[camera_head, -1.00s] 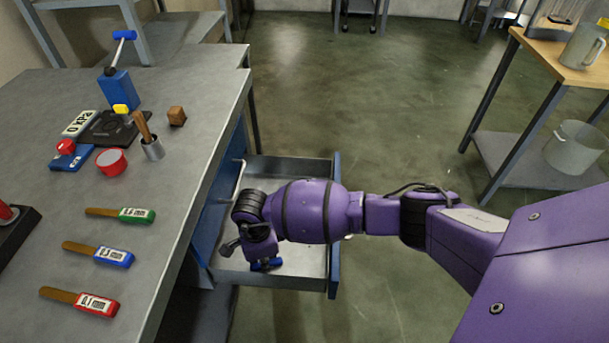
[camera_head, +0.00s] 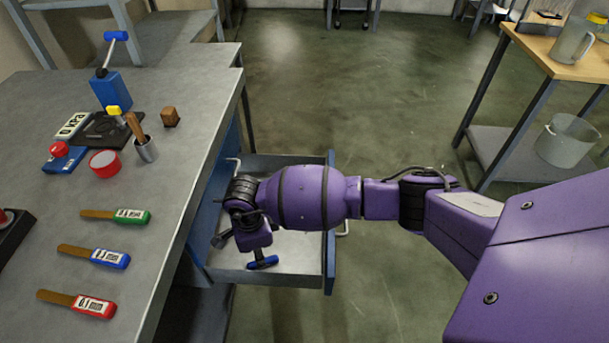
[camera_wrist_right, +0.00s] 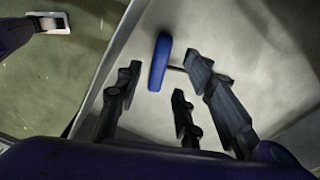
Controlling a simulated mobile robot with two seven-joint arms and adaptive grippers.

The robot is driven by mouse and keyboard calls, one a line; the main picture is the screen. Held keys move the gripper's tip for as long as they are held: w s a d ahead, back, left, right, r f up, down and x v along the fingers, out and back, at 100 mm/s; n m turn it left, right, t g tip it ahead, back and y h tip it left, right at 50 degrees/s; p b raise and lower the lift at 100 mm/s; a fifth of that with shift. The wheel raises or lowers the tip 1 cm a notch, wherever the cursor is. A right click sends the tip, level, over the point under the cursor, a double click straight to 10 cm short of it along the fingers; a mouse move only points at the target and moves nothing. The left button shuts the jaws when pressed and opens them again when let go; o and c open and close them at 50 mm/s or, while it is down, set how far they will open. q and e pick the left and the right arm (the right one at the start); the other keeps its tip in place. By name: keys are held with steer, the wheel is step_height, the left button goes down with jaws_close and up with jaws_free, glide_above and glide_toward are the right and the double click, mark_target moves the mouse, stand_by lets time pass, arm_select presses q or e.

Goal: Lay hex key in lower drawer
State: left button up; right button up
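The hex key (camera_head: 262,263) has a blue T-handle and lies in the open lower drawer (camera_head: 330,262). My right gripper (camera_head: 245,238) is inside the drawer, just above and beside the handle. In the right wrist view, the blue handle (camera_wrist_right: 160,62) is past the fingertips of my right gripper (camera_wrist_right: 165,76). The fingers are spread apart. A thin shaft runs from the handle towards the right finger, which hides its far end. My left gripper is not in view.
The grey workbench (camera_head: 175,200) is at the left, above the drawer. A wooden-topped table (camera_head: 545,62) stands at the right.

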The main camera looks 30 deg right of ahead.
step_height(320, 180, up, 9)
steer(key=shift+f+p, duration=0.15)
steer(key=shift+p, duration=0.2)
steer(key=shift+w, duration=0.1)
stand_by(0.5)
